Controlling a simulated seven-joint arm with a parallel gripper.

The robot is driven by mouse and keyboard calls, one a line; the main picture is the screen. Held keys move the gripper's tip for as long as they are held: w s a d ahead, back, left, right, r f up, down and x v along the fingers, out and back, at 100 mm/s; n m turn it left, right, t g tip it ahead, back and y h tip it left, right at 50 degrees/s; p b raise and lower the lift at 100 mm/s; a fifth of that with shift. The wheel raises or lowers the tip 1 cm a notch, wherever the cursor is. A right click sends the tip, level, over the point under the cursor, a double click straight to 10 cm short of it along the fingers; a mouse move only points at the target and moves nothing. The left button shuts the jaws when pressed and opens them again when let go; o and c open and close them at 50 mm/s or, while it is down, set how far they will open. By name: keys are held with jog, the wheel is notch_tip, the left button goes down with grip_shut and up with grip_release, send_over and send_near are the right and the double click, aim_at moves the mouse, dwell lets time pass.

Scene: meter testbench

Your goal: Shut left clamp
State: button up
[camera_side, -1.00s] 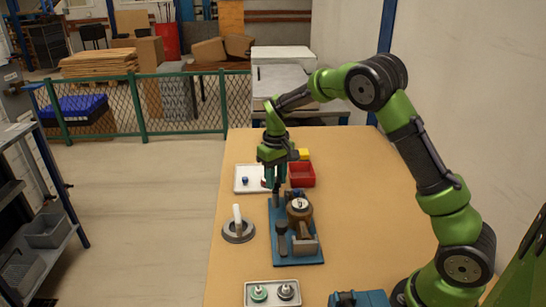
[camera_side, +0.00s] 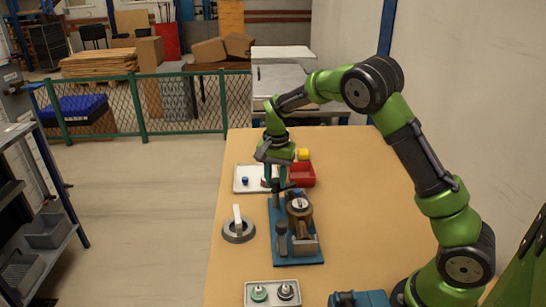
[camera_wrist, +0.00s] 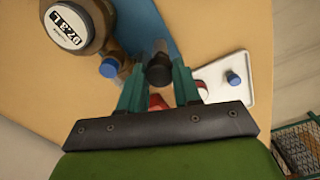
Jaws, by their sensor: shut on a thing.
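The blue testbench (camera_side: 284,259) stands on the table with a brass-coloured meter (camera_side: 299,213) on it. The meter's white dial (camera_wrist: 69,27) shows in the wrist view. My gripper (camera_side: 275,183) is at the far end of the bench. In the wrist view its green fingers (camera_wrist: 158,82) stand on either side of a clamp's black handle end (camera_wrist: 158,70) and are shut on it. The far clamp's base is largely hidden by my gripper in the side view.
A white tray (camera_side: 243,186) with a blue cap (camera_side: 245,181) and a red bin (camera_side: 303,175) lie beyond the bench. A grey round base with a white lever (camera_side: 238,230) is left. A tray with two fittings (camera_side: 272,301) is in front.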

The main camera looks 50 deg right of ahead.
aim_at(276, 180)
jog(key=m, duration=0.5)
dwell(0.6)
jog(key=o, duration=1.1)
jog(key=shift+c, duration=0.2)
jog(key=shift+r, duration=0.1)
notch_tip(276, 180, up, 17)
